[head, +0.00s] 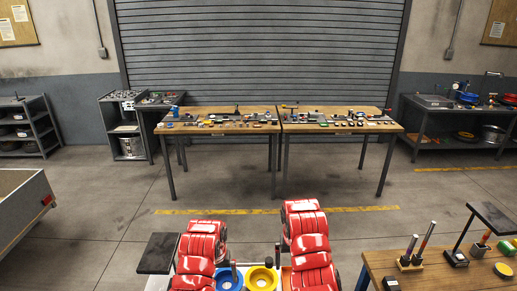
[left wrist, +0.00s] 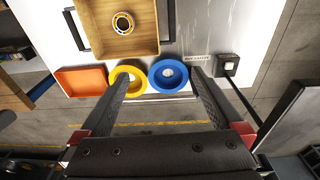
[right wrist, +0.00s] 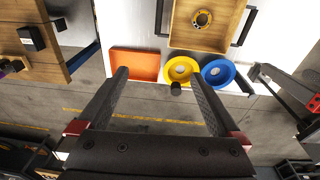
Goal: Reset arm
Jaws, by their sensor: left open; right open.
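My left gripper (left wrist: 158,74) is open in the left wrist view, with nothing between its fingers. My right gripper (right wrist: 158,72) is open and empty in the right wrist view. Below both is a white table with a blue round dish (left wrist: 168,76), a yellow round dish (left wrist: 128,80) and an orange tray (left wrist: 85,81). A wooden tray (left wrist: 95,40) with dark handles holds a yellow-and-black ring (left wrist: 123,23). In the head view, my red arms hide much of the table; the blue dish (head: 229,280) and yellow dish (head: 262,280) show between them.
A wooden bench (head: 440,270) with upright tools stands at the right. Two wooden tables (head: 225,128) with small parts stand before the grey shutter (head: 260,50). A shelf (head: 28,125) and a pale cart (head: 22,205) are at the left. The floor between is clear.

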